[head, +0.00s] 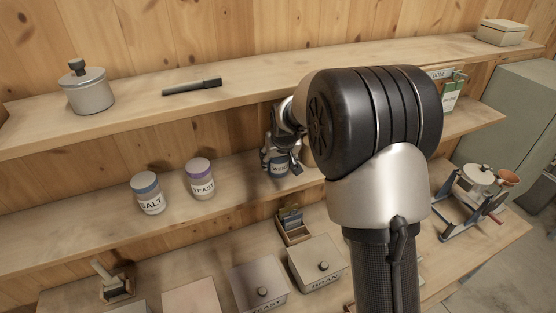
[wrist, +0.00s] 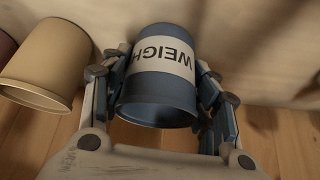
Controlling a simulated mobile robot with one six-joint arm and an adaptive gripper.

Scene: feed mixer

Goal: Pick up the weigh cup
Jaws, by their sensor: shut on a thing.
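The weigh cup (wrist: 157,88) is blue with a white band reading "WEIGH" and sits between the two fingers in the wrist view. My gripper (wrist: 160,95) is shut on it, with a finger against each side. In the head view the weigh cup (head: 278,168) shows in part at the middle shelf, with my gripper (head: 280,158) around it. My arm hides part of the shelf to its right. I cannot tell whether the cup touches the shelf.
A tan cup (wrist: 44,62) stands close beside the weigh cup. The salt jar (head: 149,194) and yeast jar (head: 200,180) stand left on the same shelf. The upper shelf (head: 250,72) runs above, holding a metal pot (head: 88,92) and a dark torch-like tool (head: 192,87). Lidded boxes (head: 316,265) stand below.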

